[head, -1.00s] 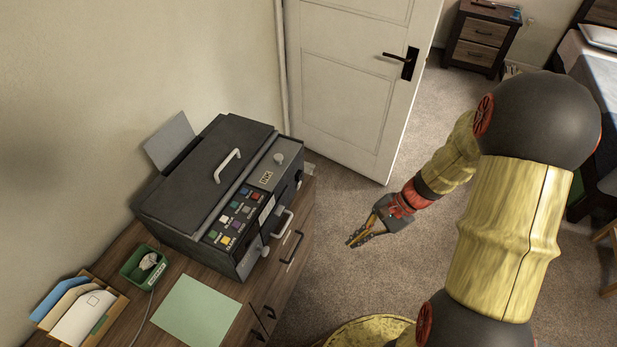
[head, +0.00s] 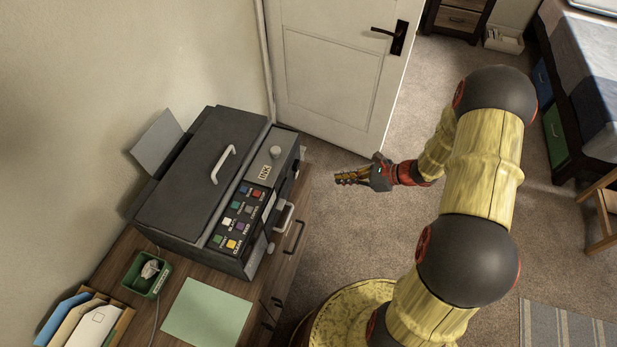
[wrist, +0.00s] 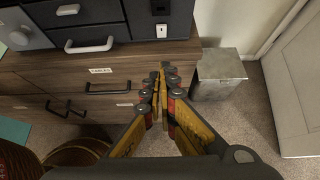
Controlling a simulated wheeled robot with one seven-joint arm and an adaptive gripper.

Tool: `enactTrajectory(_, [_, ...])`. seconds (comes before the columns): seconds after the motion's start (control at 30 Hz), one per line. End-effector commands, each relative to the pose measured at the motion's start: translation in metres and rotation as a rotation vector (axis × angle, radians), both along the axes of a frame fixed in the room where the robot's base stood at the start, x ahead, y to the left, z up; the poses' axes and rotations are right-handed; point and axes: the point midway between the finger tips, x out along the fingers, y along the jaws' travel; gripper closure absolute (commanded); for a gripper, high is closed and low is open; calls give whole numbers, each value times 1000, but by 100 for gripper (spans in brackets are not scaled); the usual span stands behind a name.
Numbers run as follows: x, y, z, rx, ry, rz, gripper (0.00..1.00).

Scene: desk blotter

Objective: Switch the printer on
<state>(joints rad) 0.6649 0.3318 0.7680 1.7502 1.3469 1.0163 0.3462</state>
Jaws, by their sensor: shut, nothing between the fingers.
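The dark grey printer (head: 205,175) stands on the wooden cabinet at the left in the head view. Its top panel (head: 240,218) carries several coloured buttons, an INK label and a round knob (head: 277,152). In the wrist view the printer's front (wrist: 110,14) fills the top, with a pale handle (wrist: 90,46) and a small white switch-like part (wrist: 161,31) near its right edge. Its on or off state cannot be told. My gripper (head: 340,178) is shut and empty, in the air right of the printer, apart from it. Its fingertips (wrist: 162,78) meet below the white part in the wrist view.
The wooden cabinet (wrist: 60,70) has drawers with dark handles. A grey metal bin (wrist: 220,72) stands beside it. The white door (head: 335,70) is behind. A green tray (head: 147,273), green sheet (head: 208,312) and envelopes lie on the cabinet.

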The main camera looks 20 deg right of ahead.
Motion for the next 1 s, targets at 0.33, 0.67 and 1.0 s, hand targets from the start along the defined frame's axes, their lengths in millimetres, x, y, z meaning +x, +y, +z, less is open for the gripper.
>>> enactTrajectory(0.33, [15,23,-21,-1,0,5,100])
enactTrajectory(0.67, [47,67,-58,-1,0,5,100])
enactTrajectory(1.0, [70,96,-50,-2,-2,3,100])
